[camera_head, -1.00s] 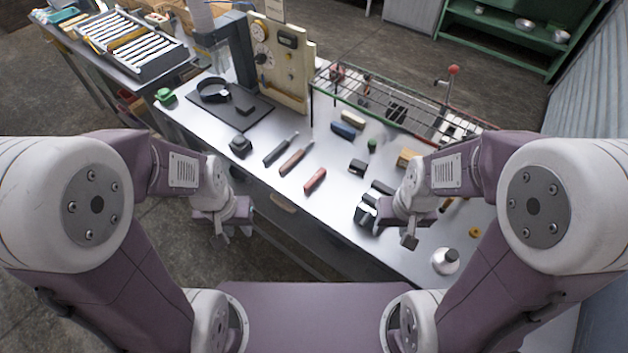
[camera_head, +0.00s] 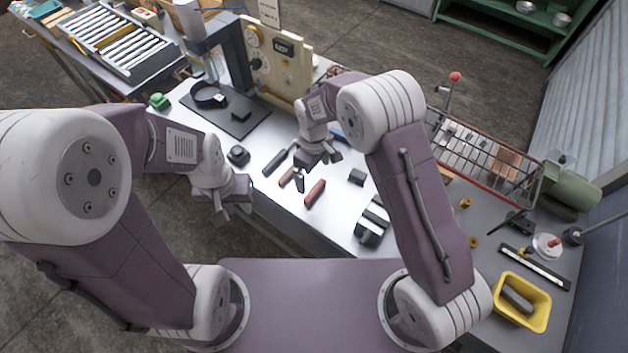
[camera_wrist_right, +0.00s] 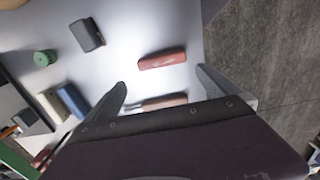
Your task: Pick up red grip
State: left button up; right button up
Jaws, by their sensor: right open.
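The red grip (camera_head: 315,193) lies on the metal bench top, near its front edge. In the right wrist view the red grip (camera_wrist_right: 162,59) lies just beyond the fingertips, untouched. My right gripper (camera_head: 318,170) is open and empty above the bench, close to the red grip. In the right wrist view, my right gripper (camera_wrist_right: 162,80) has its two fingers spread wide. A tool with a brownish-red handle (camera_wrist_right: 165,101) lies below, partly hidden by the gripper. My left gripper (camera_head: 232,213) hangs off the bench's front edge, its fingers apart and empty.
A dark-handled tool (camera_head: 276,163) lies left of the red grip. A black block (camera_head: 357,177) and a larger dark item (camera_head: 372,222) lie to its right. A wire rack (camera_head: 480,150) and yellow bin (camera_head: 522,302) are farther right. Bare bench surrounds the red grip.

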aim_at(315, 190)
jog(key=shift+s+d+f+p, duration=0.3)
jog(key=shift+s+f+p, duration=0.2)
jog(key=shift+s+f, duration=0.3)
jog(key=shift+w+f, duration=0.2)
jog(key=shift+f, duration=0.3)
jog(key=shift+w+f, duration=0.15)
jog(key=shift+f, duration=0.3)
jog(key=shift+w+a+f, duration=0.15)
jog(key=shift+w+f, duration=0.1)
jog(key=f+p, duration=0.1)
jog(key=f, duration=0.1)
jog(key=s+f+p, duration=0.1)
jog(key=f, duration=0.1)
jog(key=shift+f+p, duration=0.2)
jog(key=shift+p, duration=0.15)
jog(key=shift+w+f, duration=0.25)
jog(key=shift+w, duration=0.05)
jog(key=shift+c, duration=0.7)
jog(key=c, duration=1)
pick_arm(q)
jog(key=r, duration=0.2)
jog(key=s+r, duration=0.1)
jog(key=shift+d+r, duration=0.15)
jog(key=shift+r, duration=0.25)
